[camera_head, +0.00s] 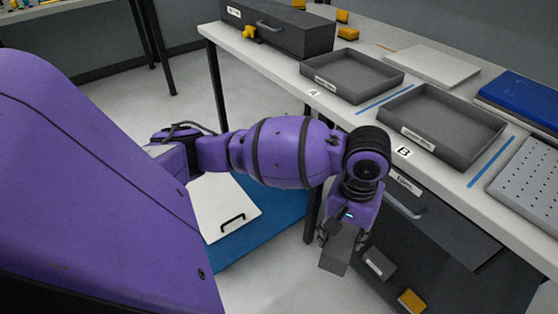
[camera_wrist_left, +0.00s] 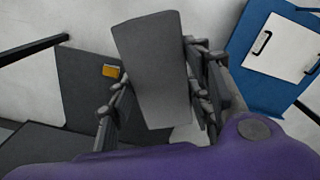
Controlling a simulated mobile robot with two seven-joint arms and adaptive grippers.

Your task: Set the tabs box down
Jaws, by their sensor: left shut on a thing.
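The tabs box, a plain grey block (camera_head: 336,258), is held in my left gripper (camera_head: 342,236) in the head view, hanging in front of the bench below its top. In the left wrist view the grey box (camera_wrist_left: 152,65) stands between the two fingers of my left gripper (camera_wrist_left: 160,95), which is shut on it. The box is clear of any surface as far as I can see. No lettering shows on its visible faces. My right gripper is out of view.
Under the bench, a dark surface (camera_head: 430,268) bears a grey block (camera_head: 378,262) and a yellow block (camera_head: 411,300). Above it is a labelled drawer front with a handle (camera_head: 405,207). Tray A (camera_head: 325,85) and tray B (camera_head: 418,134) stand on the bench. A blue board (camera_head: 270,222) with a white panel is left.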

